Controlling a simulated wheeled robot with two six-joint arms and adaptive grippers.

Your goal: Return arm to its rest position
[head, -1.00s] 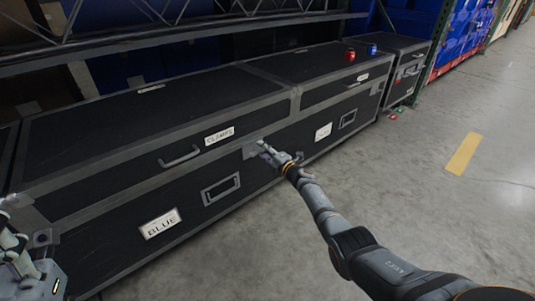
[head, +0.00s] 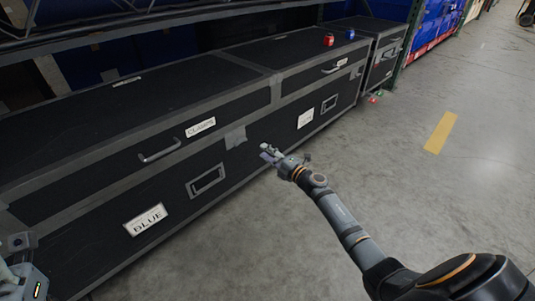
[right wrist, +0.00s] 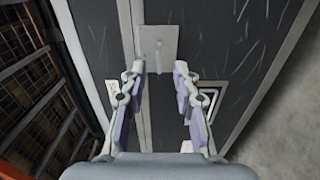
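My right gripper (head: 268,153) is in front of the long black case (head: 95,127), level with its front face. It is apart from the grey metal plate (head: 235,137) on the case's seam. In the right wrist view the two fingers of this gripper (right wrist: 160,72) stand apart with nothing between them, and the metal plate (right wrist: 158,42) shows beyond the tips. My left gripper (head: 20,268) is only partly in view at the lower left edge, and its fingers cannot be made out clearly.
The case front carries a CLAMPS label (head: 200,127), a BLUE label (head: 146,220) and a handle (head: 159,151). A red item (head: 328,40) and a blue item (head: 350,34) sit on the lid farther right. Open concrete floor (head: 440,195) lies to the right.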

